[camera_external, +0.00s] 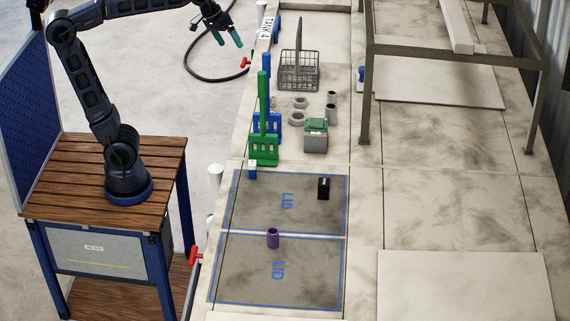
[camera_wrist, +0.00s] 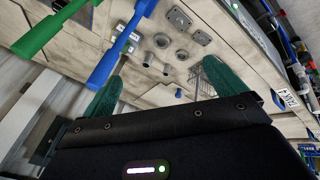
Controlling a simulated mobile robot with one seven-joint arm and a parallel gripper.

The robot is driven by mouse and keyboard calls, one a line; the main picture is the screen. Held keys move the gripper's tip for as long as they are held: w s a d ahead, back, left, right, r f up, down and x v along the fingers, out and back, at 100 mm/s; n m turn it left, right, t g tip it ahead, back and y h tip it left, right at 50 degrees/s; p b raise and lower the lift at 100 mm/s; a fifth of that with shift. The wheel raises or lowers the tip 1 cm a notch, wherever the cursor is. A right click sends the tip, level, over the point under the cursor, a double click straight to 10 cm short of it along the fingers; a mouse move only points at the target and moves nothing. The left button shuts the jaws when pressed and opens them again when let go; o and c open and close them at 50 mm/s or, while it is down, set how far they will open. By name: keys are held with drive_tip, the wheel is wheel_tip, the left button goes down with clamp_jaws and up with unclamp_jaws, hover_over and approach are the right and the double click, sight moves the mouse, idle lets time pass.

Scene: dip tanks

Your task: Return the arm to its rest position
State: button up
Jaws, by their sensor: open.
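My arm rises from its base on a wooden-topped cart at the left of the external view and reaches to the right along the top edge. My gripper (camera_external: 228,40) has green fingertips, which are apart with nothing between them. It hangs over the floor, left of the long worktop and near the TANK 4 sign. In the wrist view, my gripper (camera_wrist: 165,85) shows both green fingers spread, with the worktop beyond them.
A wire basket (camera_external: 299,76), a green long-handled tool (camera_external: 264,148), a blue tool (camera_external: 277,126) and grey rings (camera_external: 297,118) stand on the worktop (camera_external: 215,290). A purple cup (camera_external: 272,238) and black block (camera_external: 323,188) sit on LID areas. A metal frame (camera_external: 366,90) rises at right.

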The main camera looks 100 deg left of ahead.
drive_tip(key=s+d+f+m, duration=0.4)
drive_tip(key=s+d+f, duration=0.3)
drive_tip(key=f, duration=0.3)
drive_tip(key=s+d+f+m, duration=0.5)
drive_tip(key=s+d+f, duration=0.2)
drive_tip(key=s+f, duration=0.2)
drive_tip(key=shift+f+g, duration=0.3)
drive_tip(key=shift+f, duration=0.35)
